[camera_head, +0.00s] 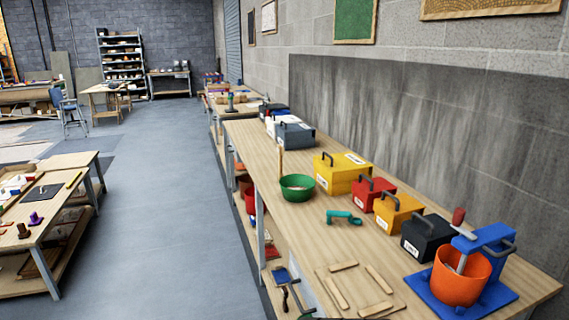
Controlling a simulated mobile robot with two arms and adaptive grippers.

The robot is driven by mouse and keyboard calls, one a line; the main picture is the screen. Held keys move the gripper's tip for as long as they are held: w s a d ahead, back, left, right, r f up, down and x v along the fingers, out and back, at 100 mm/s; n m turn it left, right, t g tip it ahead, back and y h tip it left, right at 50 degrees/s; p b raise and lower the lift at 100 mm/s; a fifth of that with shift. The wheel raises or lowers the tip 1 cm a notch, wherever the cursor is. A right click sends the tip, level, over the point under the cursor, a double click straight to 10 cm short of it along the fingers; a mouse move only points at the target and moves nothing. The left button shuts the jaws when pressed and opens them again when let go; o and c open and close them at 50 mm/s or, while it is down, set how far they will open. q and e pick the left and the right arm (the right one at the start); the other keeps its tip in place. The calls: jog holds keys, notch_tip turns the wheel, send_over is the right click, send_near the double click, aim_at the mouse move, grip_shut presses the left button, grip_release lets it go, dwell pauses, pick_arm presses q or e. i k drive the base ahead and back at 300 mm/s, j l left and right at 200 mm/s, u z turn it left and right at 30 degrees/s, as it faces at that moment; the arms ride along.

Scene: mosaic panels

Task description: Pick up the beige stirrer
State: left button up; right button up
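A thin beige stick (281,160), which looks like the beige stirrer, stands nearly upright at the left side of a green bowl (297,190) on the long wooden workbench (300,228). Its lower end is hidden by the bowl or lies inside it; I cannot tell which. Neither of my grippers shows in the head view.
A teal tool (343,217) lies nearby. Flat wooden strips (378,279) and an orange bucket (460,284) are nearer. Floor (170,220) to the left is clear.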

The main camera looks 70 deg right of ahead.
aim_at(280, 148)
jog(key=i+l+z, duration=0.15)
jog(key=i+z, duration=0.8)
jog(key=i+j+z, duration=0.1)
jog(key=i+z, duration=0.25)
jog(key=z, duration=0.15)
